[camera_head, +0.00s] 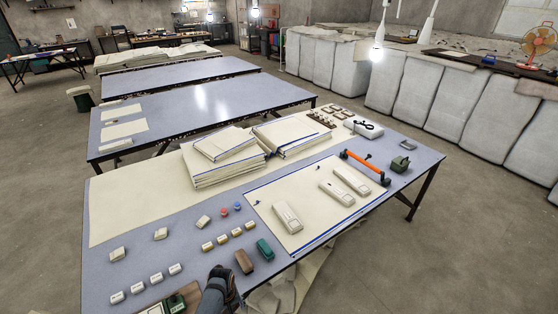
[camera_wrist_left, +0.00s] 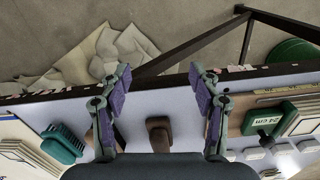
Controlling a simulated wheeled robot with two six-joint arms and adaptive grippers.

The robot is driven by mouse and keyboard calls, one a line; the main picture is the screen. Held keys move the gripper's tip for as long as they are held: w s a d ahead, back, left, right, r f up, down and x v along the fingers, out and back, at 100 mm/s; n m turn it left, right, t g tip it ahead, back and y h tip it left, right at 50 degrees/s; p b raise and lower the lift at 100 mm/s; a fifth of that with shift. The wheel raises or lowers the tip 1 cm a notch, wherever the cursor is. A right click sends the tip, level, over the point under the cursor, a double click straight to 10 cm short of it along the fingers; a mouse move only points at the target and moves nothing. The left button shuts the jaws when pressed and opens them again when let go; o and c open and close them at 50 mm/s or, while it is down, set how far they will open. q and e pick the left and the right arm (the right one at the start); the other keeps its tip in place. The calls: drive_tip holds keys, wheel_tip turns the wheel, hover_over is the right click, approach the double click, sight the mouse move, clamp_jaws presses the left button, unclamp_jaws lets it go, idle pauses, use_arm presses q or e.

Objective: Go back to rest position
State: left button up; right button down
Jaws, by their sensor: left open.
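My left gripper (camera_wrist_left: 160,85) is open in the left wrist view, with its two fingers wide apart over the table's edge and nothing between the tips. In the head view part of my left arm (camera_head: 219,290) shows at the bottom, at the table's front edge. The cream cloth (camera_head: 318,192) with blue edges lies flat on the table, with several pale blocks on it. Folded cloth stacks (camera_head: 222,160) lie behind it. My right gripper is not in view.
The blue-grey table (camera_head: 160,262) carries small pale blocks, a brown block (camera_head: 244,262) and a green brush-like item (camera_head: 265,249) near the front. An orange-handled tool (camera_head: 362,167) lies at the right. Cloth hangs or lies below the front edge (camera_wrist_left: 120,50). Open floor lies to the right.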

use_arm(q)
drive_tip(key=s+a+f+m+b, duration=0.2)
drive_tip(key=s+a+f, duration=0.1)
drive_tip(key=s+f, duration=0.7)
drive_tip(key=s+a+f+m+b, duration=0.1)
drive_tip(key=s+a+f+b, duration=0.2)
drive_tip(key=s+f, duration=0.65)
drive_tip(key=s+a+f+m+b, duration=0.1)
drive_tip(key=s+a+f, duration=0.1)
drive_tip(key=s, duration=0.6)
drive_tip(key=s+a+f+m+t+b, duration=0.1)
drive_tip(key=s+a+f, duration=0.2)
drive_tip(key=s, duration=0.5)
drive_tip(key=shift+s+a+f+m+y, duration=0.15)
drive_tip(key=shift+s+f+m+y, duration=0.2)
drive_tip(key=shift+f, duration=0.2)
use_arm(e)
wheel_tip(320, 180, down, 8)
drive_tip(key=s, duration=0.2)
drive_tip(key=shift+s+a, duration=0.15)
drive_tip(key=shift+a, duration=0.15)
